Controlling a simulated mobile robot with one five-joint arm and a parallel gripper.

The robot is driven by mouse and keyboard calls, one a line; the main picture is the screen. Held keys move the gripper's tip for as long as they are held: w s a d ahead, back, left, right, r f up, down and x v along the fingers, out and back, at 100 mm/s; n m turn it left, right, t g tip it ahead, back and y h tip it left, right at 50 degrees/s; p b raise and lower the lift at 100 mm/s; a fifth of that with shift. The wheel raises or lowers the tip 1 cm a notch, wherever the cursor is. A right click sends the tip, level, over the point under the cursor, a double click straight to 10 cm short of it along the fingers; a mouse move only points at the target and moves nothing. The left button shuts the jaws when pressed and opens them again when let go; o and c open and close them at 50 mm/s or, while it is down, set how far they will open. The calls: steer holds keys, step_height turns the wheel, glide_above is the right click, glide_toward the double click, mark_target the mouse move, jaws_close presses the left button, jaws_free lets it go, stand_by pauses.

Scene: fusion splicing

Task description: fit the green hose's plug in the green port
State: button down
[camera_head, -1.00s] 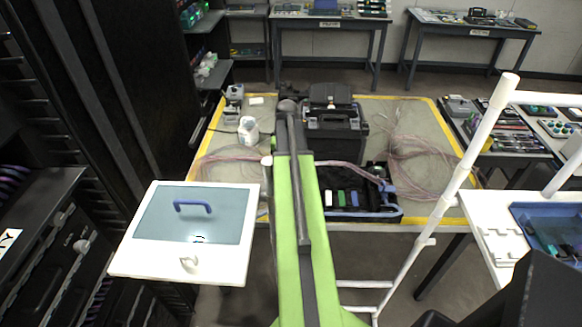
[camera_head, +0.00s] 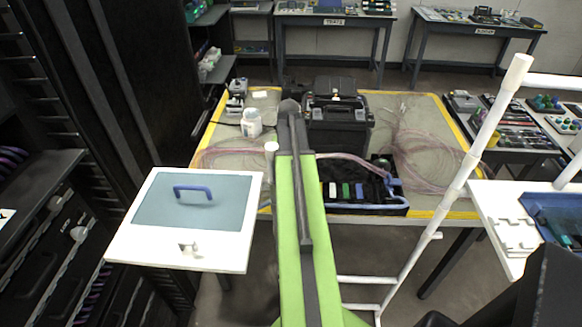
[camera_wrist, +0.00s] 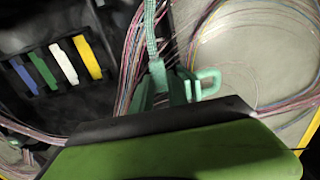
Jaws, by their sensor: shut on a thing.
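The green hose (camera_wrist: 151,30) shows in the wrist view as a braided teal line running down from the top edge. It ends at a teal plug (camera_wrist: 160,82), with a teal loop (camera_wrist: 207,83) beside it on the right. My gripper (camera_wrist: 165,104) is shut on the plug, but its fingertips are mostly hidden behind the dark and green body at the bottom. In the head view my gripper end (camera_head: 289,107) is over the yellow-edged table, seen along my green arm, and the plug cannot be made out. I cannot identify the green port in either view.
A black tray (camera_head: 365,209) with coloured strips lies on the yellow-edged table, near a black case (camera_head: 338,130), a white bottle (camera_head: 251,124) and loose pink fibres (camera_head: 425,150). A white table (camera_head: 180,250) with a blue handle stands left, beside dark racks (camera_head: 95,110).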

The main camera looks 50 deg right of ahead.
steer(key=shift+w+d+f+b, duration=0.1)
steer(key=shift+w+f+b, duration=0.05)
steer(key=shift+f+b, duration=0.2)
steer(key=shift+w+d+f+b, duration=0.1)
steer(key=shift+f+b, duration=0.15)
steer(key=shift+f, duration=0.15)
steer(key=shift+s+f+b, duration=0.15)
steer(key=shift+f+b, duration=0.3)
steer(key=c, duration=1.2)
jaws_free()
steer(key=shift+c, duration=0.2)
steer(key=shift+r, duration=0.1)
steer(key=shift+r, duration=0.1)
steer(key=shift+r+p, duration=0.35)
steer(key=shift+p, duration=0.2)
steer(key=r+p, duration=0.7)
steer(key=p, duration=0.1)
steer(key=shift+s+r, duration=0.25)
steer(key=shift+r, duration=0.1)
steer(key=shift+f, duration=0.1)
